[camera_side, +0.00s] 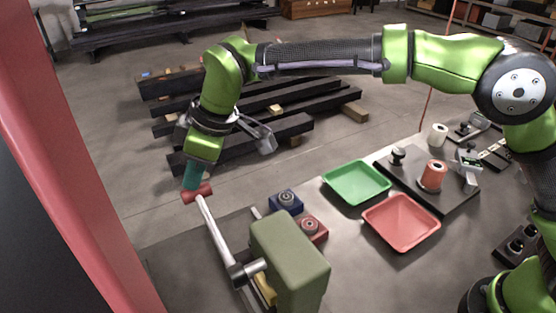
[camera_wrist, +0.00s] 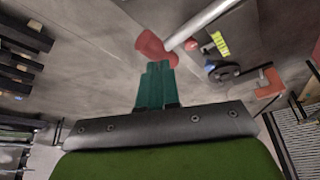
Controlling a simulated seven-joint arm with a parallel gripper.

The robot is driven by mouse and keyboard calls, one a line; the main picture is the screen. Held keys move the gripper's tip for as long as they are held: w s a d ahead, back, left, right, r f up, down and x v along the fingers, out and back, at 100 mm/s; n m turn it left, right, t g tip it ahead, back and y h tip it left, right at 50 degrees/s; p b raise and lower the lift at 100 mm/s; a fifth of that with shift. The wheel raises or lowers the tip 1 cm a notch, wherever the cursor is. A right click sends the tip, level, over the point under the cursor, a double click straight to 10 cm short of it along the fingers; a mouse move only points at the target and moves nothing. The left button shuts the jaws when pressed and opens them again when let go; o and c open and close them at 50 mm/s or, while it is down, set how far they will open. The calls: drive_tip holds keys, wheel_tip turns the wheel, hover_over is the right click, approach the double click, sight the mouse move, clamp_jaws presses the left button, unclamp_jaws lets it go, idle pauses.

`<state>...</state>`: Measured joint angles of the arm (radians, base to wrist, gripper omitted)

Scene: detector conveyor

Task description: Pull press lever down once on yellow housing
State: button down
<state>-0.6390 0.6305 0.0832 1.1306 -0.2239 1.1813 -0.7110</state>
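The press has an olive-green body (camera_side: 290,262) at the bottom middle of the side view. A yellow part, likely the housing (camera_side: 266,290), shows only partly behind the lever's pivot. The silver press lever (camera_side: 214,228) slants up and left from its dark pivot to a red handle (camera_side: 197,194). My gripper (camera_side: 192,177) points down at the handle, its teal fingers at or touching it. In the wrist view, the fingers (camera_wrist: 156,82) lie close together with no clear gap, and their tips meet the red handle (camera_wrist: 152,46). Contact is hard to confirm.
A blue block (camera_side: 286,202) and a red block (camera_side: 312,230) sit behind the press. A green tray (camera_side: 334,184) and a red tray (camera_side: 400,241) stand to the right. A dark fixture plate (camera_side: 455,200) holds a copper-coloured spool (camera_side: 432,176). Floor left of the lever is clear.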

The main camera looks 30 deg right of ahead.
sight(200, 189)
drive_tip(key=shift+f, duration=1.35)
drive_tip(key=shift+s+f, duration=0.1)
drive_tip(key=shift+f, duration=1.3)
idle(0.8)
